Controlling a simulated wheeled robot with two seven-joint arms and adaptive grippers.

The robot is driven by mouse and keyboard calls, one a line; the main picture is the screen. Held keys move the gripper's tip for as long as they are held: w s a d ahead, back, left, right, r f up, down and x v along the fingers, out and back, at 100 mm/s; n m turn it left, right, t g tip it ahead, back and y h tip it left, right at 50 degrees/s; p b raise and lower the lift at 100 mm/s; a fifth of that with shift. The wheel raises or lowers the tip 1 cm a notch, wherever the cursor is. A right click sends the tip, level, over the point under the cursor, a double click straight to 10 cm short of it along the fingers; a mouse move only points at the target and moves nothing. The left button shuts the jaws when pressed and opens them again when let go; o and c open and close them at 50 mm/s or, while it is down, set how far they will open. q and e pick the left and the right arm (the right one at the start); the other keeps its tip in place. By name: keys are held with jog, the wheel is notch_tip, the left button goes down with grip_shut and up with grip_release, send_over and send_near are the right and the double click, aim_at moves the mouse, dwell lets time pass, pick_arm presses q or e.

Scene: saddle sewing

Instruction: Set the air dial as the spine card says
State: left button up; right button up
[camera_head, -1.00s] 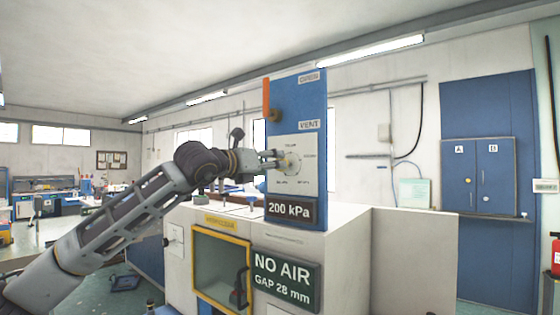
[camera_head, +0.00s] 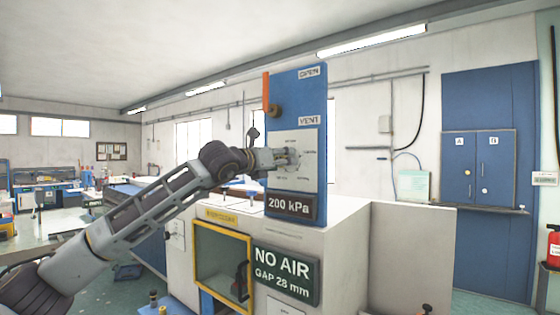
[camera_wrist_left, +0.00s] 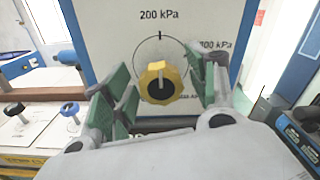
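The air dial is a yellow knob (camera_wrist_left: 160,82) with a dark centre on a white plate (camera_wrist_left: 205,20) on the blue panel (camera_head: 298,92). Its pale pointer stands upright, toward the tick under the printed "200 kPa". Another kPa label at the right is partly hidden. My left gripper (camera_head: 288,158) is at the dial in the head view and hides most of it. In the left wrist view its green-padded fingers (camera_wrist_left: 163,92) are open on both sides of the knob, with gaps showing. The display (camera_head: 291,206) reads 200 kPa. I cannot make out a spine card. My right gripper is out of view.
The white machine below has a yellow-framed window (camera_head: 222,262) and a sign (camera_head: 286,274) reading "NO AIR GAP 28 mm". An orange lever (camera_head: 267,92) is on the panel's left edge near "OPEN" and "VENT". A blue cabinet (camera_head: 478,170) stands at the right.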

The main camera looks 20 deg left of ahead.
pick_arm(q)
jog(key=c, duration=0.8)
jog(key=shift+c, duration=0.2)
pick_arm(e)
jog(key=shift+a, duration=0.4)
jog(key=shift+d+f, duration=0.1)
